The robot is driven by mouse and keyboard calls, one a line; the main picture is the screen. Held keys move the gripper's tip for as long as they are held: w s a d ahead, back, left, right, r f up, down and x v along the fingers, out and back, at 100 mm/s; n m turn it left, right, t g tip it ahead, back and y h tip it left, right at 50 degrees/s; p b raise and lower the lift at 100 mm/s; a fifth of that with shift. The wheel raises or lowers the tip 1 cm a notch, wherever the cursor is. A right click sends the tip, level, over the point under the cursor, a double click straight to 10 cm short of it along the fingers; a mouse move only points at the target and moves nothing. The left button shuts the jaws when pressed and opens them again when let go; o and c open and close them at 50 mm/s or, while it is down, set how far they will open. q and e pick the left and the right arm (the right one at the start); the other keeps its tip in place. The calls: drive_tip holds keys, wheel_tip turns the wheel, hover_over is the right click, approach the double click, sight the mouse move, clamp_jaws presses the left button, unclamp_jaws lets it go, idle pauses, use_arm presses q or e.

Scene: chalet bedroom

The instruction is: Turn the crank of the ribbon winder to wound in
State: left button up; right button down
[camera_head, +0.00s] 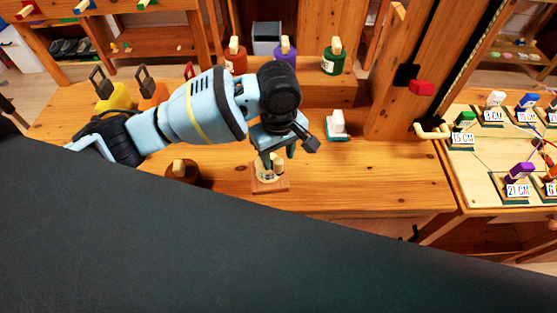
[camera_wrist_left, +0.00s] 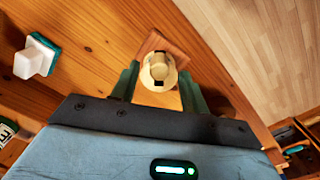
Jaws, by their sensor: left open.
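The ribbon winder (camera_head: 267,185) is a small device on a square wooden base near the front of the wooden bench. It has a pale drum with a knob-like top. In the left wrist view the winder (camera_wrist_left: 157,67) shows a dark slot in its pale round part. I cannot clearly make out the crank or its angle. My left gripper (camera_head: 278,157) points down over the winder. In the left wrist view its two green fingers (camera_wrist_left: 158,88) are open, one on each side of the pale part. I cannot tell whether they touch it.
A white-handled block (camera_head: 338,125) stands right of the winder and a dark brown round piece (camera_head: 182,172) stands left. Red, purple and green (camera_head: 333,62) pieces stand on a raised shelf behind. A dark surface hides the lower head view.

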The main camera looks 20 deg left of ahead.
use_arm(q)
drive_tip(key=shift+f, duration=1.5)
clamp_jaws()
